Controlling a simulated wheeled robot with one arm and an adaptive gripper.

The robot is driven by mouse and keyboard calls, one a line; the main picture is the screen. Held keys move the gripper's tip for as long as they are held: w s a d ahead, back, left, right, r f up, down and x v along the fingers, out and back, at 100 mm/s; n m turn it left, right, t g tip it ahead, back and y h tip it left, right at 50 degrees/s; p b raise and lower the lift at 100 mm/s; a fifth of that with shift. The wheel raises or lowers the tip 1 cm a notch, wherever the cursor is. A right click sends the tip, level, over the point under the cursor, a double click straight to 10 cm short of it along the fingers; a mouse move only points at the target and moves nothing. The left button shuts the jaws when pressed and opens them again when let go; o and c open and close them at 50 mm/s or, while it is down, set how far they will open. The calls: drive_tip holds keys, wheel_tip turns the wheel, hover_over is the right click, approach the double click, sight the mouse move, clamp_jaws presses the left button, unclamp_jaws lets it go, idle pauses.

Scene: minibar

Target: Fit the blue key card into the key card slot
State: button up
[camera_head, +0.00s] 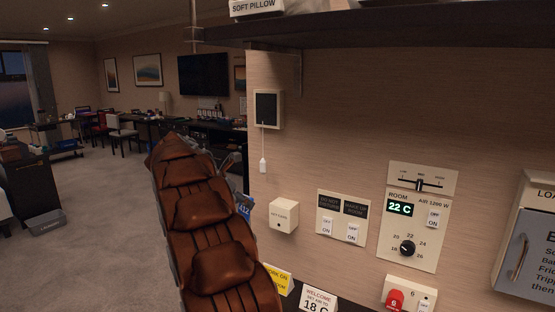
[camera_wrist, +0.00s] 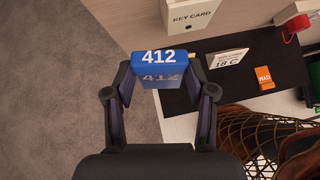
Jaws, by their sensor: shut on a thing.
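The blue key card (camera_wrist: 158,57), marked 412, is held between the two fingers of my gripper (camera_wrist: 160,78) in the wrist view. In the head view only part of the card (camera_head: 243,207) shows, and most of my gripper is hidden. The cream key card box (camera_head: 284,216) is on the wall just right of the card. In the wrist view the box (camera_wrist: 190,17), labelled KEY CARD, is beyond the card and to its right, with a visible gap. I cannot make out the slot opening clearly.
Switch panels (camera_head: 342,218) and a thermostat panel (camera_head: 413,217) are on the wall to the right. A welcome sign (camera_head: 318,300) and a yellow sign (camera_head: 278,279) stand on the dark ledge below. A shelf (camera_head: 400,28) juts out above. Open carpet (camera_head: 90,220) lies left.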

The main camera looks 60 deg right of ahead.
drive_tip(key=s+d+r+n+t+h+p, duration=0.1)
drive_tip(key=s+d+r+n+h+p, duration=0.1)
drive_tip(key=s+d+r, duration=0.5)
drive_tip(key=shift+d+r+t+h+p, duration=0.3)
drive_tip(key=shift+d+r+h+p, duration=0.3)
drive_tip(key=shift+d+r+p, duration=0.65)
drive_tip(key=shift+w+r+p, duration=0.1)
drive_tip(key=shift+r+p, duration=0.2)
drive_tip(key=shift+p, duration=0.45)
wheel_tip(320, 180, down, 6)
drive_tip(key=b, duration=0.3)
drive_tip(key=shift+p, duration=1.1)
idle(0.6)
drive_tip(key=shift+f+b, duration=1.3)
drive_tip(key=shift+f, duration=1.4)
idle(0.3)
